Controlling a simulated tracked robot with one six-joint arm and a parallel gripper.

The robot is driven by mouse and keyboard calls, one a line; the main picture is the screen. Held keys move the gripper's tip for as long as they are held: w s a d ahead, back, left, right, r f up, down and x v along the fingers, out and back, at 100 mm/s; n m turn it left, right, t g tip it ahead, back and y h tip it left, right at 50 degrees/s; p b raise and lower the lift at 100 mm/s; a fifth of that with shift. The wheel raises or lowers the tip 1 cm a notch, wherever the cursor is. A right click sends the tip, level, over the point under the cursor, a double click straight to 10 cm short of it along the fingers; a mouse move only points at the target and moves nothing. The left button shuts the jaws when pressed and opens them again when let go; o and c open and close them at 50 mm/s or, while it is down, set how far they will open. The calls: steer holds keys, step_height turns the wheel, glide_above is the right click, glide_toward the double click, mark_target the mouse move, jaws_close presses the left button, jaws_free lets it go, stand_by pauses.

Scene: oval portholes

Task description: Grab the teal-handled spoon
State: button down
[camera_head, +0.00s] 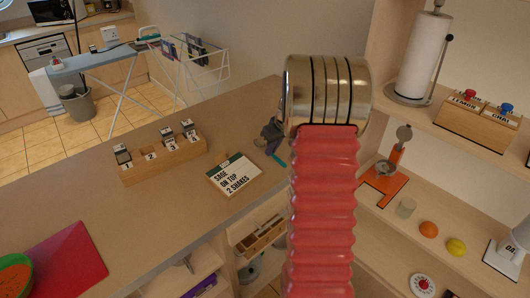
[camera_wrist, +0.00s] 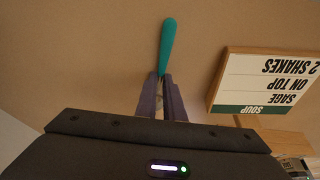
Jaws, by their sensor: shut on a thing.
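The teal-handled spoon (camera_wrist: 168,46) shows in the wrist view with its teal handle pointing up and away from my gripper. My gripper (camera_wrist: 162,80) is shut on the spoon near the lower end of the handle. The rest of the spoon is mostly hidden between the dark fingers. In the head view my gripper (camera_head: 271,137) is over the counter's right part, partly hidden by my pink arm. A short teal piece of the spoon (camera_head: 279,161) shows just below it. I cannot tell whether the spoon touches the counter.
A soup sign (camera_head: 234,175) lies beside my gripper on the counter (camera_head: 150,215). A wooden rack (camera_head: 163,160) with small numbered jars stands further left. A red board (camera_head: 65,265) with a bowl is at the front left. Shelves with several items are at right.

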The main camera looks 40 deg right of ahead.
stand_by(0.4)
step_height(320, 180, up, 10)
stand_by(0.5)
stand_by(0.4)
steer(key=shift+s, duration=0.1)
